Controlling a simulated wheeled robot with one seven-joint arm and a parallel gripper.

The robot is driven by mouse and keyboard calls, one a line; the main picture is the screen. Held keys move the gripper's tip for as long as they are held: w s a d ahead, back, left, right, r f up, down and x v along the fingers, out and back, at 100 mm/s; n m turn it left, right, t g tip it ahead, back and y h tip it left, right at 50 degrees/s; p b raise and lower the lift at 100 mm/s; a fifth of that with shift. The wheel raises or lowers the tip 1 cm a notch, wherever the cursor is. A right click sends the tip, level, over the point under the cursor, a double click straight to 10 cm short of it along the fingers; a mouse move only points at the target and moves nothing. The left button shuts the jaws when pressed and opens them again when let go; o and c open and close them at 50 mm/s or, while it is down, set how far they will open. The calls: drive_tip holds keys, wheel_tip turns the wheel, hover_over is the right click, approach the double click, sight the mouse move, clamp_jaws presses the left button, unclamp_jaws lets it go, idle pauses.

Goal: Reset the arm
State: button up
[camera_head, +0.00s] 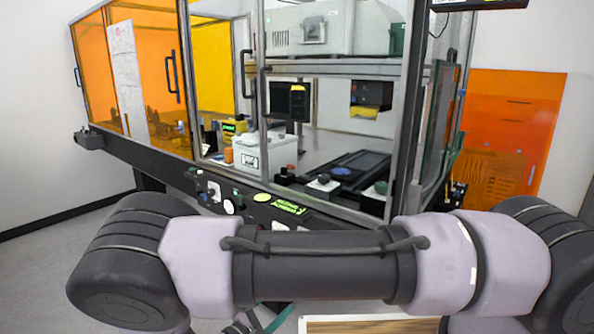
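My own arm stretches across the lower half of the head view, with grey-white and black links running left to right in front of the machine. My gripper is not in view, so its fingers and anything in them cannot be seen. The flatness interferometer (341,67) stands behind my arm, a framed enclosure with clear and orange panels. Inside are a white box (246,156), a dark flat stage (350,167) and a yellow-tipped unit (369,98). My arm hides part of the lower front.
A control strip with a green display (290,207) and several buttons runs along the machine's front edge, close behind my arm. An orange panel (512,125) stands at the right by the wall. Grey floor (45,265) is open at the left.

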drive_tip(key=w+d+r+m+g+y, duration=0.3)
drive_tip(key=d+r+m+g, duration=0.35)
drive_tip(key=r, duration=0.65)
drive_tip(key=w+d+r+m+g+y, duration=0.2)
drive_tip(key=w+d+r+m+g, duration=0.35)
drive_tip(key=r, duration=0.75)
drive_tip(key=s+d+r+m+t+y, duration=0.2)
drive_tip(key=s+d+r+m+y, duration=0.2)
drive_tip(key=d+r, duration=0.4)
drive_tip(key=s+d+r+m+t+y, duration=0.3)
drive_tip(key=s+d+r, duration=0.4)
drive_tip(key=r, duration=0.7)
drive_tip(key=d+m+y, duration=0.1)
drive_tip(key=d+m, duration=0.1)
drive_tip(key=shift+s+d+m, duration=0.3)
